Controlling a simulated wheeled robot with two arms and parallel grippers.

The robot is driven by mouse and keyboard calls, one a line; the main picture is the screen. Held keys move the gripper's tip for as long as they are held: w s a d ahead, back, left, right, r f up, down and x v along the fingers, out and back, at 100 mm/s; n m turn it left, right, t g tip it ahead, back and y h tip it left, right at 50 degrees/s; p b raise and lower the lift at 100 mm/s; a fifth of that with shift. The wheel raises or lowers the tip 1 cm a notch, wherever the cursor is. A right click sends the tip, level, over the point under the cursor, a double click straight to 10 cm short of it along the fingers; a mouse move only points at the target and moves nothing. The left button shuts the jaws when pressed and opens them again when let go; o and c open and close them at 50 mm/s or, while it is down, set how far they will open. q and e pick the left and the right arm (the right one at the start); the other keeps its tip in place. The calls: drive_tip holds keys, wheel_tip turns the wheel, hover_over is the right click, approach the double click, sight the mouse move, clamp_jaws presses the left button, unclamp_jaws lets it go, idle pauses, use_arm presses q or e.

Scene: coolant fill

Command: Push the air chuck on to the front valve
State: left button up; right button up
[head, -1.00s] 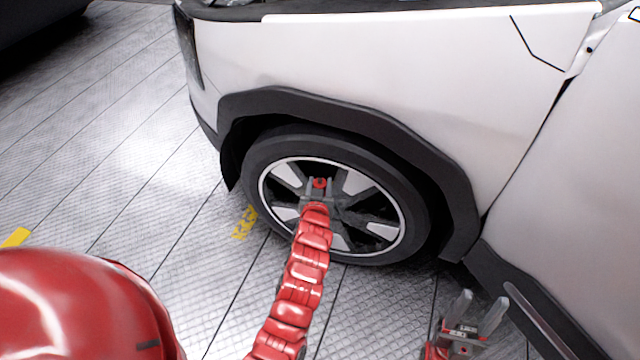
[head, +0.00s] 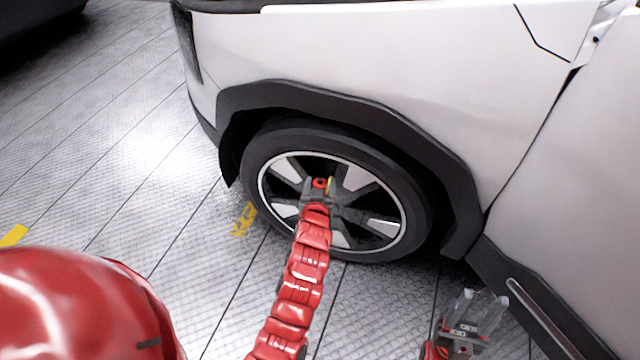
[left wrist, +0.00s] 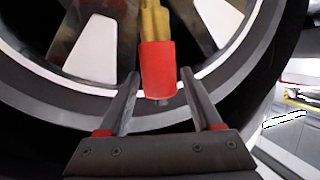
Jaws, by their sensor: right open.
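The air chuck (left wrist: 158,70), with a red end and a brass-yellow body, sits between the fingertips of my left gripper (left wrist: 160,75) in the left wrist view. My right gripper (head: 480,305) is open and empty at the lower right.
The white car body (head: 400,60) and dark wheel arch (head: 310,100) rise close above the wheel. The sill (head: 530,300) lies near my right gripper. The patterned floor (head: 120,150) is clear at the left.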

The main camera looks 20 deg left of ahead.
use_arm(q)
drive_tip(key=shift+o, duration=0.7)
drive_tip(key=p+v, duration=0.2)
drive_tip(key=v, duration=1.5)
drive_tip(key=shift+s, duration=0.25)
drive_tip(key=shift+d+r, duration=0.1)
